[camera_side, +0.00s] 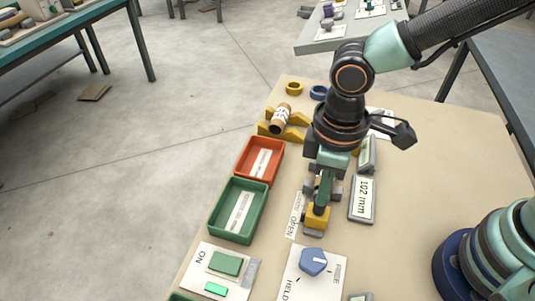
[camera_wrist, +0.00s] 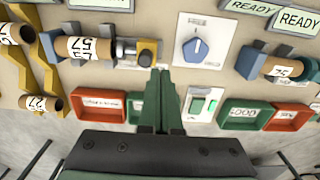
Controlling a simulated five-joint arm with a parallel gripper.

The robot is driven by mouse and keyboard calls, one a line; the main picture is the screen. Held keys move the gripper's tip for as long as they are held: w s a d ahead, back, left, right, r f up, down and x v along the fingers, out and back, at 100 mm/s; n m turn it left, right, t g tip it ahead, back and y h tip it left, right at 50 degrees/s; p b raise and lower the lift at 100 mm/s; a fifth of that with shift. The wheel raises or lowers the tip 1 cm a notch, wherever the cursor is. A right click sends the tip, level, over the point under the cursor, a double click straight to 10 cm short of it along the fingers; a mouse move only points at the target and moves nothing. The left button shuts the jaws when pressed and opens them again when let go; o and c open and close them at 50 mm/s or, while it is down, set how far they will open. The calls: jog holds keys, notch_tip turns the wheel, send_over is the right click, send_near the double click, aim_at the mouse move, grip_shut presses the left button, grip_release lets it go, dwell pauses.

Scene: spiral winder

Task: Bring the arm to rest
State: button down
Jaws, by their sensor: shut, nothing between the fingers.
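My gripper (camera_side: 320,207) points down over the winder at the middle of the bench in the side view, close to a yellow block (camera_side: 317,218). In the wrist view my gripper (camera_wrist: 158,74) has its two green fingers together with nothing between them. Their tips show just below the yellow block (camera_wrist: 147,51); I cannot tell whether they touch it. A brown roll (camera_wrist: 90,48) marked 57 lies in the winder left of that block. My arm hides this part of the winder in the side view.
A blue dial (camera_side: 313,261) sits on a plate marked FREE and HELD. A red tray (camera_side: 258,160), a green tray (camera_side: 238,210) and a green ON switch (camera_side: 226,264) line the edge. A display (camera_side: 362,198) reads 102 mm. A roll (camera_side: 281,118) lies on a yellow rack.

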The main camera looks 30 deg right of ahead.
jog(key=w+d+r+m+t, duration=0.2)
jog(key=d+r+m, duration=0.2)
jog(key=d, duration=0.7)
jog(key=w+d+r+m+t, duration=0.2)
jog(key=d+r+m, duration=0.3)
jog(key=d+r, duration=0.4)
jog(key=shift+w+d+t, duration=0.35)
jog(key=shift+d+t, duration=0.45)
jog(key=shift+d, duration=0.35)
